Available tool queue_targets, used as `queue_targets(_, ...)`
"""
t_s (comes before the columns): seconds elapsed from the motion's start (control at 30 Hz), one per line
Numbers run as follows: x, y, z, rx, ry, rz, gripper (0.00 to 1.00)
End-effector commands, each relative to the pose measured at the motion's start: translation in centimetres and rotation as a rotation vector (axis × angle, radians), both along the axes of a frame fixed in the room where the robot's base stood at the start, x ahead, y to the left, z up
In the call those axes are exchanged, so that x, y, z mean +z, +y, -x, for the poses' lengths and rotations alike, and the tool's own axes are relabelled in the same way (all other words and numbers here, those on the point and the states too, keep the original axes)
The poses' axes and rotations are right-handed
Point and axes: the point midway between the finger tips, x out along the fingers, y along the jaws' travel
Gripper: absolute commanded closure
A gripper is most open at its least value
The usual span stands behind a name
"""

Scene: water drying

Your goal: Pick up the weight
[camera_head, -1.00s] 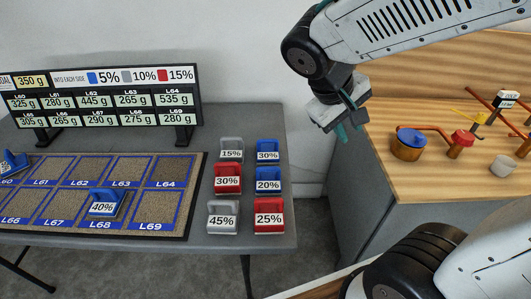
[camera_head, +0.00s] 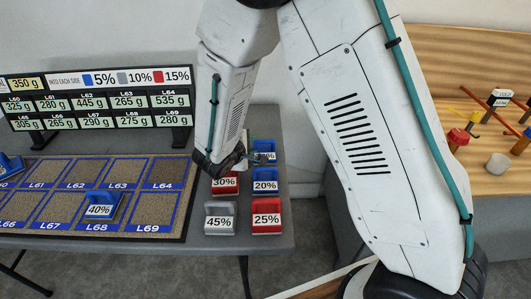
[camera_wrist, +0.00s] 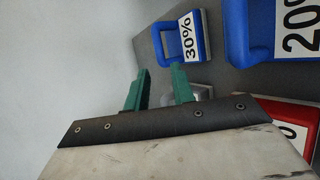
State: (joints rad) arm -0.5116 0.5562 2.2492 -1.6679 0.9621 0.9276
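Several labelled weights with upright handles stand on the grey table. In the head view these are the blue 30% weight (camera_head: 270,146), blue 20% weight (camera_head: 265,175), red 30% weight (camera_head: 224,190), grey 45% weight (camera_head: 220,210) and red 25% weight (camera_head: 267,208). My gripper (camera_head: 252,160) is low over the back of this group, just left of the blue 30% weight. In the wrist view my gripper (camera_wrist: 158,85) has its teal fingers apart. A grey weight (camera_wrist: 203,91) shows partly behind one finger. The blue 30% weight (camera_wrist: 183,40) is beyond. My wrist hides the grey 15% weight's place in the head view.
A mat (camera_head: 183,205) with marked squares lies left of the weights and bears a blue 40% weight (camera_head: 99,207). A label board (camera_head: 90,105) stands behind it. A wooden table (camera_head: 440,50) with small objects is at right.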

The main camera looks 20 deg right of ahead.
Motion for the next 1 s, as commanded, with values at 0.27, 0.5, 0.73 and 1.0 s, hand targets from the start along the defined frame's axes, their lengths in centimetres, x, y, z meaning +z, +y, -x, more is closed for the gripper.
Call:
queue_targets(0.27, -1.9, -2.3, -2.4, -0.004, 0.000, 0.000, 0.75)
queue_targets(0.5, -2.9, -3.2, -3.5, -0.004, 0.002, 0.000, 0.75)
queue_targets(0.73, -4.6, -5.1, -5.7, -0.005, 0.000, 0.001, 0.75)
queue_targets(1.0, -4.7, -5.2, -6.0, -0.003, -0.001, 0.000, 0.81)
